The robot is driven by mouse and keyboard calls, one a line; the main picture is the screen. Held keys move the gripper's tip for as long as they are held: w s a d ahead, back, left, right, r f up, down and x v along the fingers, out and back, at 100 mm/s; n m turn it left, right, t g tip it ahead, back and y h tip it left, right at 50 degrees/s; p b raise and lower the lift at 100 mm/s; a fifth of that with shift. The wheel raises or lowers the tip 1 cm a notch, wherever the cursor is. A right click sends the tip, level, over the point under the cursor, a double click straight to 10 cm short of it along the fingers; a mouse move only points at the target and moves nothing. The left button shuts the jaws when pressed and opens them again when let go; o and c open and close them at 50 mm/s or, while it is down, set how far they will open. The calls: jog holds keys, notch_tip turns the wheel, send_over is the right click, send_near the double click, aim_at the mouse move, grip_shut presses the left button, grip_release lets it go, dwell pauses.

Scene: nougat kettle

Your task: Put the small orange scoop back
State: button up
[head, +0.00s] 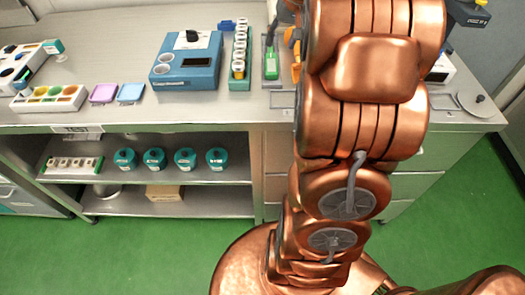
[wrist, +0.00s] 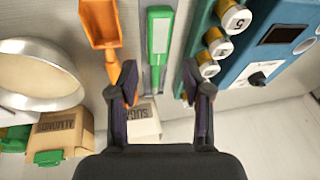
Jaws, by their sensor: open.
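The orange scoop (wrist: 100,24) lies at the upper left of the wrist view, its handle running down to my left finger. The handle's end overlaps that finger; I cannot tell if they touch. In the head view, an orange piece (head: 293,38) shows beside my arm, which hides the rest. My gripper (wrist: 160,88) is open, with nothing visible held between its fingers. A green-handled tool (wrist: 158,40) lies in a grey holder ahead of the gap between the fingers. It also shows in the head view (head: 271,62). My gripper is hidden in the head view.
A sugar box (wrist: 144,118), an almonds box (wrist: 60,133) and a large round pan (wrist: 38,78) stand near my gripper. A rack of numbered jars (head: 239,60) and a blue device (head: 187,72) are close by. The bench front left of them is partly clear.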

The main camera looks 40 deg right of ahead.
jog(key=s+a+f+n+g, duration=0.1)
jog(key=s+a, duration=0.3)
jog(key=a, duration=0.3)
jog(key=s+a+f+n+g+y, duration=0.1)
jog(key=s+a, duration=0.2)
jog(key=a, duration=0.3)
jog(key=s+a+f+n+g, duration=0.1)
jog(key=s+a+f, duration=0.1)
jog(key=s+a, duration=0.35)
jog(key=s+a+f+n+g, duration=0.1)
jog(key=s+a+f, duration=0.1)
jog(key=s+a, duration=0.2)
jog(key=s+a+f+n+g+h, duration=0.1)
jog(key=s+a, duration=0.4)
jog(key=s, duration=0.6)
jog(key=shift+a+f+n+g, duration=0.15)
jog(key=shift+f+n+g, duration=0.15)
jog(key=shift+f+n, duration=0.55)
notch_tip(320, 180, up, 4)
jog(key=p, duration=0.4)
jog(key=shift+r, duration=0.1)
jog(key=shift+c, duration=0.6)
